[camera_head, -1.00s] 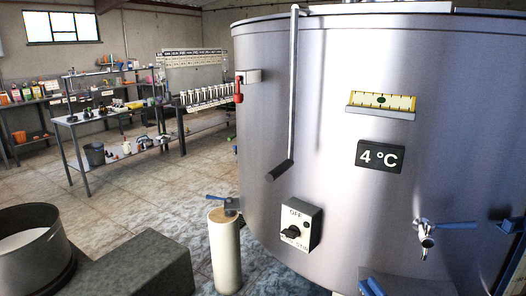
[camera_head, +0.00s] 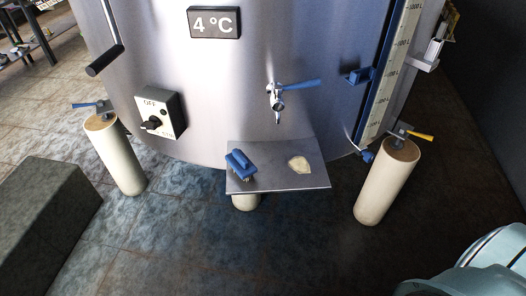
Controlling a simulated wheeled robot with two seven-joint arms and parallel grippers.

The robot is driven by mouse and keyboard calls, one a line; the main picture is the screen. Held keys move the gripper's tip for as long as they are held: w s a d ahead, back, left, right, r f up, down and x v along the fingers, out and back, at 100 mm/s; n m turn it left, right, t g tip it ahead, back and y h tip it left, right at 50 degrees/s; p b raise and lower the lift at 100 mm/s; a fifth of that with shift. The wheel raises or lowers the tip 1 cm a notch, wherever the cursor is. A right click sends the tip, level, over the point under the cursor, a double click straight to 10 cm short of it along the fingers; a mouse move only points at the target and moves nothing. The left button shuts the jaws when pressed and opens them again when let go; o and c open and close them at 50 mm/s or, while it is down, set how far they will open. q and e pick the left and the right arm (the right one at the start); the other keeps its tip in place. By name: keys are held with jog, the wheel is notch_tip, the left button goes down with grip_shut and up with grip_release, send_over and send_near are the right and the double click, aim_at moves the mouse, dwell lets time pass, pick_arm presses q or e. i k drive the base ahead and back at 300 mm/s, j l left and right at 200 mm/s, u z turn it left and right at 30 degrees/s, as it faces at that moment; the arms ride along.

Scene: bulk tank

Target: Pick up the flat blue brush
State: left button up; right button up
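A blue brush (camera_head: 240,164) with pale bristles lies on the left part of a small grey metal shelf (camera_head: 279,183) at the front of the tank. Its blue top faces up and its bristles show at its near edge. A pale, irregular flat piece (camera_head: 299,163) lies to its right on the same shelf, apart from it. Neither of my grippers shows in the head view. Part of my own pale body shows at the bottom right corner.
The steel tank (camera_head: 220,85) rises behind the shelf, with a blue-handled tap (camera_head: 278,97) above it. Cream posts stand left (camera_head: 119,160) and right (camera_head: 384,188). A dark grey block (camera_head: 45,215) stands at left. The floor before the shelf is clear.

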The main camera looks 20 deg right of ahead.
aim_at(241, 164)
jog(key=i+l+u, duration=0.15)
jog(key=l, duration=1.6)
jog(key=k, duration=0.05)
